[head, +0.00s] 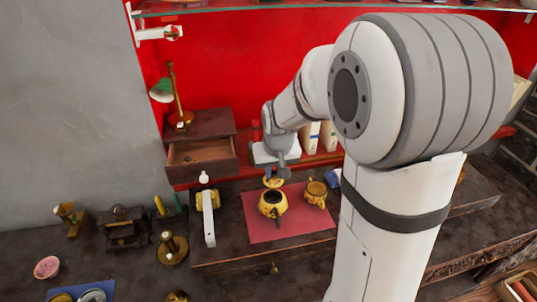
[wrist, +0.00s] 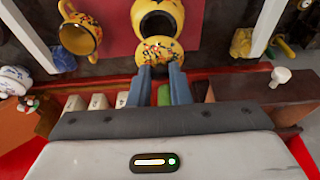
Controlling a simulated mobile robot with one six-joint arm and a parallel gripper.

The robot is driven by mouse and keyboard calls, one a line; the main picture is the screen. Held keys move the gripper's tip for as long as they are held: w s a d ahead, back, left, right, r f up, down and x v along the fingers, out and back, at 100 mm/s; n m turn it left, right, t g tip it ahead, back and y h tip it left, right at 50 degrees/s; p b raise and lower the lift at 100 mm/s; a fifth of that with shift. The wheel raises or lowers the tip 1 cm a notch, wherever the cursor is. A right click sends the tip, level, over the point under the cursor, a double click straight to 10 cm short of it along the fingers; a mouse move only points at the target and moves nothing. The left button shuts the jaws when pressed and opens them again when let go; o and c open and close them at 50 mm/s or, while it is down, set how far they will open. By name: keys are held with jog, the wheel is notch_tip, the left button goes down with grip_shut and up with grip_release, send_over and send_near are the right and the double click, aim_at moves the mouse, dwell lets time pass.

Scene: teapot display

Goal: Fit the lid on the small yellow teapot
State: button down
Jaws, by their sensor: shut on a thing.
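The small yellow teapot (head: 272,208) stands upright on the red mat, its dark top opening uncovered. In the wrist view the teapot (wrist: 172,20) is at the top edge, partly cut off. My gripper (wrist: 161,68) is shut on the yellow lid (wrist: 159,47), which has a floral pattern. In the head view the lid (head: 273,182) is just behind the teapot's opening, below my gripper (head: 274,173). The lid is apart from the opening and not over it. The exact grip on the lid is hard to see.
A yellow patterned cup (head: 315,194) stands right of the teapot on the red mat (head: 262,233). Behind are an open wooden drawer (head: 201,156) and a green lamp (head: 162,90). The mat's front is clear.

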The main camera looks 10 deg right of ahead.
aim_at(274, 183)
jog(key=shift+w, duration=0.15)
jog(key=shift+f+b, duration=0.55)
jog(key=shift+f, duration=0.15)
jog(key=shift+f+b, duration=1.75)
jog(key=shift+f, duration=0.7)
jog(key=shift+f+b, duration=0.25)
jog(key=shift+b, duration=0.05)
jog(key=c, duration=1.3)
grip_release()
jog(key=shift+o, duration=0.2)
jog(key=v, duration=0.8)
jog(key=shift+f, duration=0.1)
